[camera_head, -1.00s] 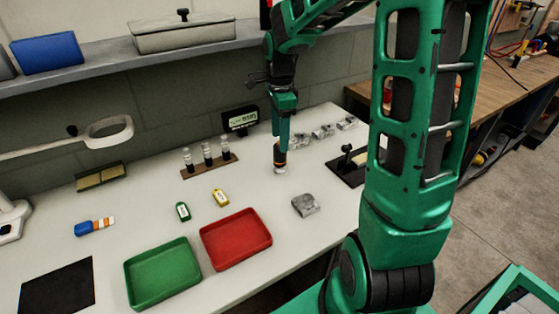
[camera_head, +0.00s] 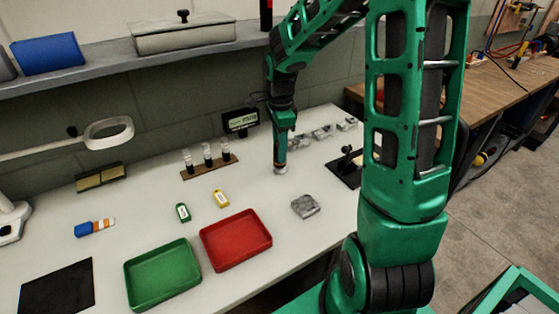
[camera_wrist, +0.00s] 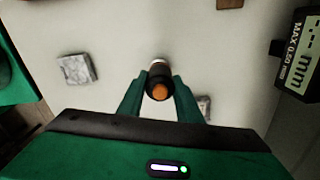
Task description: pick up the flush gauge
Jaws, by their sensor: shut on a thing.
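The flush gauge (camera_wrist: 159,88) is a small dark cylinder with an orange top and a pale lower end. In the wrist view it sits between the two green fingers of my gripper (camera_wrist: 160,92), which are shut on it. In the head view my gripper (camera_head: 281,158) points straight down over the back right of the white bench, and only the pale foot of the gauge (camera_head: 281,170) shows below the fingers. The gauge looks upright, at or very near the bench top; I cannot tell whether it touches.
A grey metal block (camera_head: 305,207) lies to the front right. A rack of vials (camera_head: 208,163) and a small display (camera_head: 240,121) stand to the left. Several metal pieces lie behind. A red tray (camera_head: 236,240) and a green tray (camera_head: 162,274) stand in front.

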